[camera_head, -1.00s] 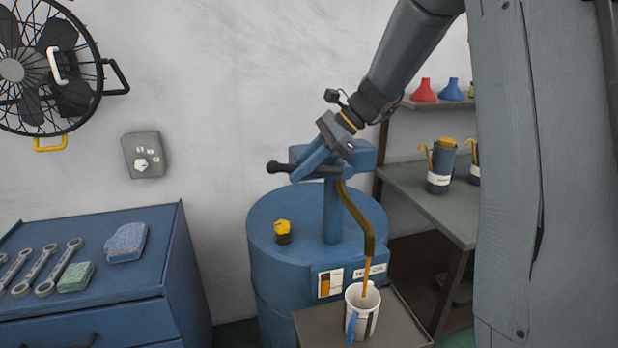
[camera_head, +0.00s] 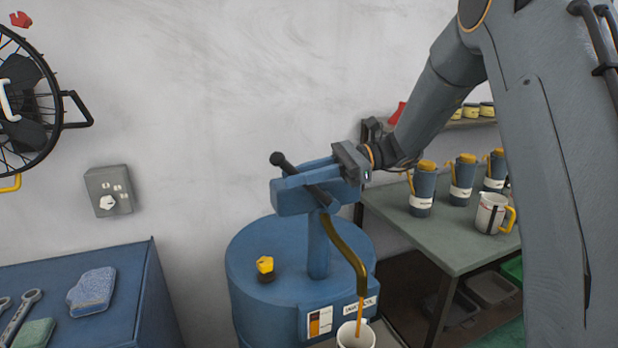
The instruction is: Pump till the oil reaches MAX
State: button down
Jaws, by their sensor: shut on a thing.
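A blue drum (camera_head: 262,305) carries a blue pump head (camera_head: 296,199) with a dark lever (camera_head: 291,171) ending in a round knob. My gripper (camera_head: 312,184) is shut on the lever, with its wrist to the right. A brownish curved spout (camera_head: 348,252) hangs from the pump. An orange oil stream (camera_head: 360,312) runs from it into a white mug (camera_head: 352,338). The mug is cut off by the bottom edge, so its oil level and any MAX mark are out of view.
A yellow-topped cap (camera_head: 265,268) sits on the drum. A blue cabinet (camera_head: 125,290) with a sponge (camera_head: 92,290) and wrenches stands left. A green-grey bench (camera_head: 455,250) at right holds several jugs and a measuring jug (camera_head: 492,212). A wall switch box (camera_head: 108,191) hangs left.

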dwell(0.4)
jog(key=c, duration=1.6)
grip_release()
jog(key=shift+c, duration=0.2)
jog(key=r+b, duration=0.1)
jog(key=b, duration=0.2)
send_over(327, 199)
jog(key=shift+d+r, duration=0.25)
jog(key=shift+d, duration=0.3)
